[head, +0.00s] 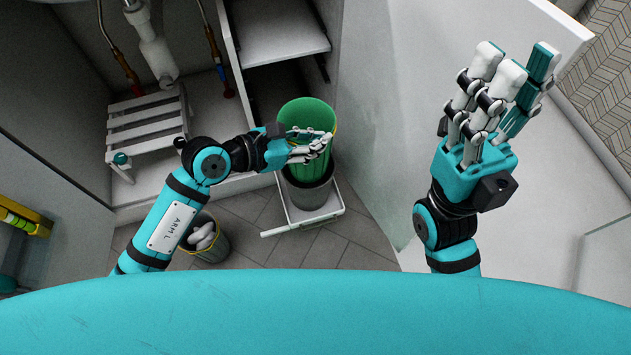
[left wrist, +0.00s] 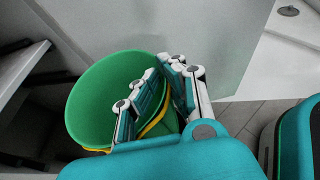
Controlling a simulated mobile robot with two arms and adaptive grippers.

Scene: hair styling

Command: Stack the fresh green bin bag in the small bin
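The green bin bag (head: 305,112) is open-mouthed and shaped like a bucket, with a yellow band round its rim. In the head view it stands over and partly inside a grey bin (head: 310,192) on a white pull-out tray. My left gripper (head: 312,145) is at the bag's near rim. In the left wrist view the bag (left wrist: 95,92) shows its open mouth, and the fingers of my left gripper (left wrist: 165,90) lie on both sides of its wall, appearing closed on it. My right gripper (head: 505,80) is raised at the right, fingers spread and empty.
A smaller bin (head: 212,250) with white crumpled contents stands on the floor at lower left. A white slatted stool (head: 145,125) is behind it. The pull-out tray (head: 300,216) sits below an open cabinet. A pale panel (head: 390,120) rises close to the right.

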